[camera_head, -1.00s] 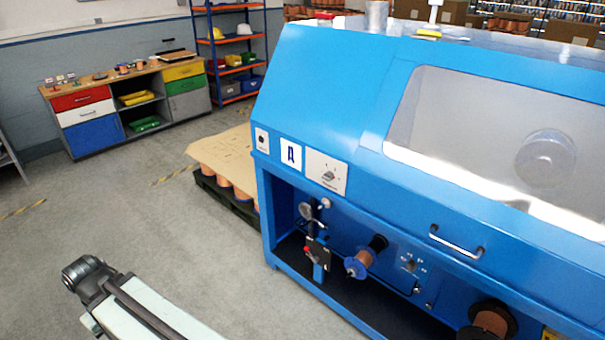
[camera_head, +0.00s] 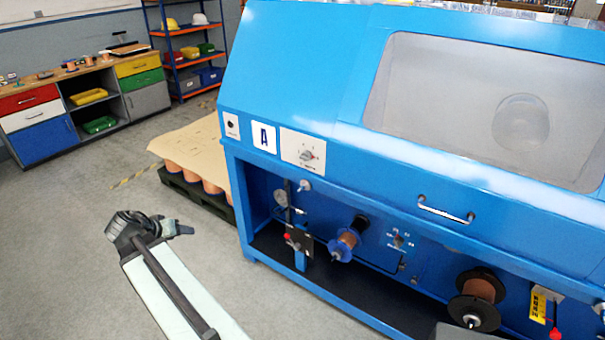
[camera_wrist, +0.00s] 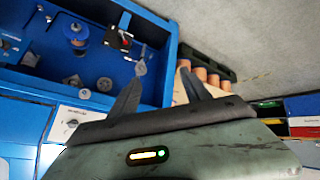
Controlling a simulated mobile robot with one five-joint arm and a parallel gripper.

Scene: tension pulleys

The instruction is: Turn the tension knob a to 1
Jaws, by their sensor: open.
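My gripper (camera_head: 184,230) is left of the machine, apart from both knobs. In the wrist view my gripper (camera_wrist: 162,72) is open and empty, its two dark fingers spread. The dial's setting is too small to read.
The machine's lower bay holds a gauge (camera_head: 281,199), a copper spool (camera_head: 347,240) and a larger spool (camera_head: 477,297). A pallet (camera_head: 205,196) with copper rolls stands behind its left side. A workbench (camera_head: 85,95) is at the back left. Grey floor on the left is clear.

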